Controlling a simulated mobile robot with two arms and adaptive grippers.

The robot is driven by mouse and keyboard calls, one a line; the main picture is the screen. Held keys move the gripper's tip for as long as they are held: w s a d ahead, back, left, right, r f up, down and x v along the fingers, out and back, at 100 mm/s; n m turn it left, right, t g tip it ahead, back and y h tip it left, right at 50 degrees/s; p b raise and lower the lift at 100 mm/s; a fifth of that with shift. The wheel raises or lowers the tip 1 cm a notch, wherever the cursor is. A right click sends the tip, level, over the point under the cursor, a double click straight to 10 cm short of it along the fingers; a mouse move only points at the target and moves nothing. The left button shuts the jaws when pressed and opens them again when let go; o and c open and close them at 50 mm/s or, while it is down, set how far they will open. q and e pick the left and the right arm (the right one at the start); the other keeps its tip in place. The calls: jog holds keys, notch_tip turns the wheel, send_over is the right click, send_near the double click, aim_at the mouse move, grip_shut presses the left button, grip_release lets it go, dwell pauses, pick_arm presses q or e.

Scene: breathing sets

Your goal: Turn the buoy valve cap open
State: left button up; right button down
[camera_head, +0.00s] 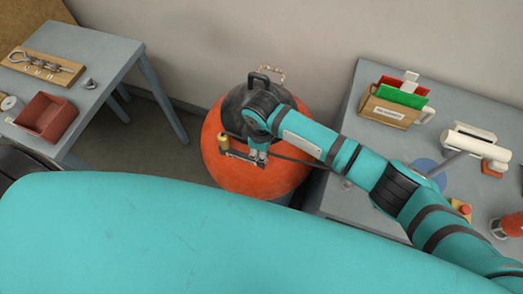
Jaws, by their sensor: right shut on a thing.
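The buoy (275,179) is a large orange ball with a black top and a black handle (259,79), standing on the floor between two tables. My right arm reaches over it from the right. My right gripper (258,158) points down at the buoy's near upper side and is shut on the valve cap, which the fingers and wrist mostly hide. A small brass fitting (224,143) sits just left of the gripper, on the buoy. How far the cap is turned cannot be seen. My left gripper is out of view.
The left table (98,49) holds a board with metal hardware (42,66) and a red bin (46,117). A wall stands close behind the buoy.

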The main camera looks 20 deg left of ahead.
jog(key=n, duration=0.4)
jog(key=shift+a, duration=0.1)
jog(key=n, duration=0.4)
jog(key=shift+w+n, duration=0.15)
jog(key=shift+n, duration=0.15)
jog(key=n+b, duration=0.1)
jog(key=n, duration=0.3)
jog(key=shift+a+n, duration=0.1)
jog(key=shift+n, duration=0.2)
jog(key=shift+n+b, duration=0.65)
jog(key=shift+n, duration=1.55)
jog(key=c, duration=1.7)
grip_release()
